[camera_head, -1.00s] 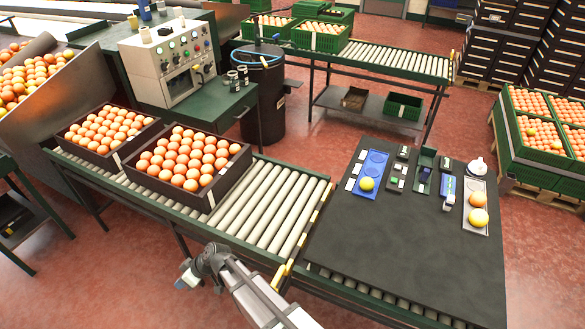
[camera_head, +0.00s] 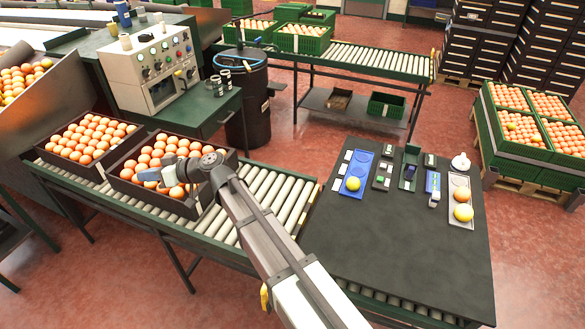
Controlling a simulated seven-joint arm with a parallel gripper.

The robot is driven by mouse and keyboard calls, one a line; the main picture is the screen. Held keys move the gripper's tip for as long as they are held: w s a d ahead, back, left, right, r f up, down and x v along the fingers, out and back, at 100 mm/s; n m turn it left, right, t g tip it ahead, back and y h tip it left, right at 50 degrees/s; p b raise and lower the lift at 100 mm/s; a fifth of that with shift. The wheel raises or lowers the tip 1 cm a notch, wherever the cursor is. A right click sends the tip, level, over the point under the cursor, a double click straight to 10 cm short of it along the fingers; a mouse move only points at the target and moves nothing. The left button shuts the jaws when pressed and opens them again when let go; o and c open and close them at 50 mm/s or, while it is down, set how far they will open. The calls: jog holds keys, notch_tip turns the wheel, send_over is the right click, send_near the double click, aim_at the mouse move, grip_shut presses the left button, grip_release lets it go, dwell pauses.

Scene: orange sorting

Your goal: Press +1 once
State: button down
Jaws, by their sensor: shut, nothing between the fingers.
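No "+1" marking is legible in this view. A small dark device (camera_head: 382,176) with a green spot on it lies on the black mat (camera_head: 400,250), right of the blue tray; I cannot tell whether it bears the +1 button. A grey control box (camera_head: 152,66) with several coloured knobs or buttons stands on the green bench at the back left. My gripper (camera_head: 156,175) is shut and empty. It appears in front of the right dark crate of oranges, far left of the mat; its height above the fruit is hard to tell.
The blue tray (camera_head: 363,160) holds one yellow-green fruit. A grey tray (camera_head: 460,190) holds two fruits. A green stand (camera_head: 409,170), a blue and white device (camera_head: 433,184) and a white object (camera_head: 460,161) are nearby. The mat's front is clear. Two dark crates (camera_head: 200,205) sit on rollers.

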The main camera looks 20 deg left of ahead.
jog(key=w+d+f+m+t+h, duration=0.1)
jog(key=w+d+m+t, duration=0.3)
jog(key=w+d+m, duration=0.7)
jog(key=w+d+f+m+t+h, duration=0.1)
jog(key=w+d+m+t, duration=0.35)
jog(key=w+d, duration=1.05)
jog(key=m+t+h, duration=0.3)
jog(key=m+h, duration=0.4)
jog(key=m, duration=1.4)
send_over(381, 180)
notch_tip(381, 180, down, 4)
jog(key=shift+d+f, duration=0.1)
jog(key=shift+f, duration=0.1)
jog(key=shift+f, duration=4.3)
